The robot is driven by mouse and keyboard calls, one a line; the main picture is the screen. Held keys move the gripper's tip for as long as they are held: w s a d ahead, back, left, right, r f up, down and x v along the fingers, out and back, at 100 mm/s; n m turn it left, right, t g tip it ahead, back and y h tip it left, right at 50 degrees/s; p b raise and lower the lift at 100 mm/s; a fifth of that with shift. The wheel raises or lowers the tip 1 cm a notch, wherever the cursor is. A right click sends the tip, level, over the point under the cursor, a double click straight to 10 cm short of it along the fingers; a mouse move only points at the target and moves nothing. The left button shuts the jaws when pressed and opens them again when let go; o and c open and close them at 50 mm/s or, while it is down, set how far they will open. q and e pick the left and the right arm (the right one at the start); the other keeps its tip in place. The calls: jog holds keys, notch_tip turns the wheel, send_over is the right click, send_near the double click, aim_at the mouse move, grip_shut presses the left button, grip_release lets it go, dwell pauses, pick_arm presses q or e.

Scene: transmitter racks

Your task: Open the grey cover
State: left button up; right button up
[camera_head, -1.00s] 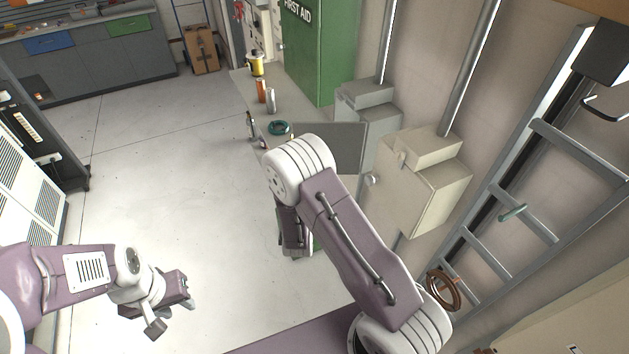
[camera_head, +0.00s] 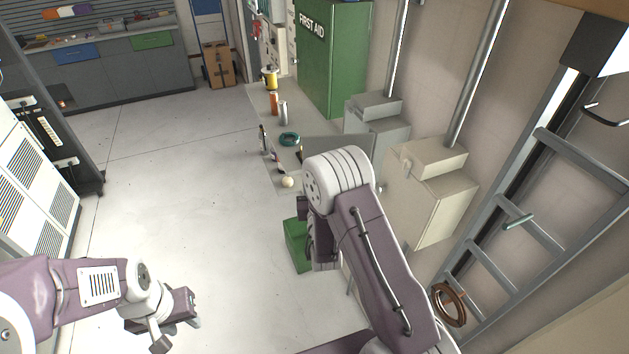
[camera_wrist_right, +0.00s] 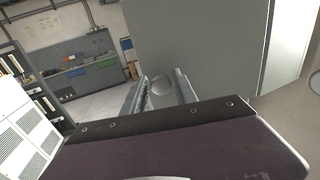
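The grey cover (camera_head: 335,146) is a flat panel standing out to the left from the grey wall box (camera_head: 375,125). My right arm hides its lower part in the head view. In the right wrist view a large grey panel (camera_wrist_right: 200,50), seemingly this cover, fills the upper middle. My right gripper (camera_wrist_right: 163,84) is open, with its fingers apart. A pale round knob or ball (camera_wrist_right: 160,87) shows between the fingers; I cannot tell whether they touch it. My left gripper (camera_head: 178,332) is open and empty at the lower left, far from the cover.
A beige wall box (camera_head: 430,195) stands right of my right arm. A bench (camera_head: 255,100) holds cans, a teal ring (camera_head: 289,139) and a pale ball (camera_head: 287,182). A green box (camera_head: 296,245) is below. A ladder (camera_head: 500,240) is at right. The left floor is clear.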

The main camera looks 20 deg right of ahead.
jog(key=shift+o, duration=0.8)
jog(key=shift+s, duration=0.1)
jog(key=shift+f, duration=0.1)
jog(key=p+v, duration=0.3)
jog(key=v, duration=0.6)
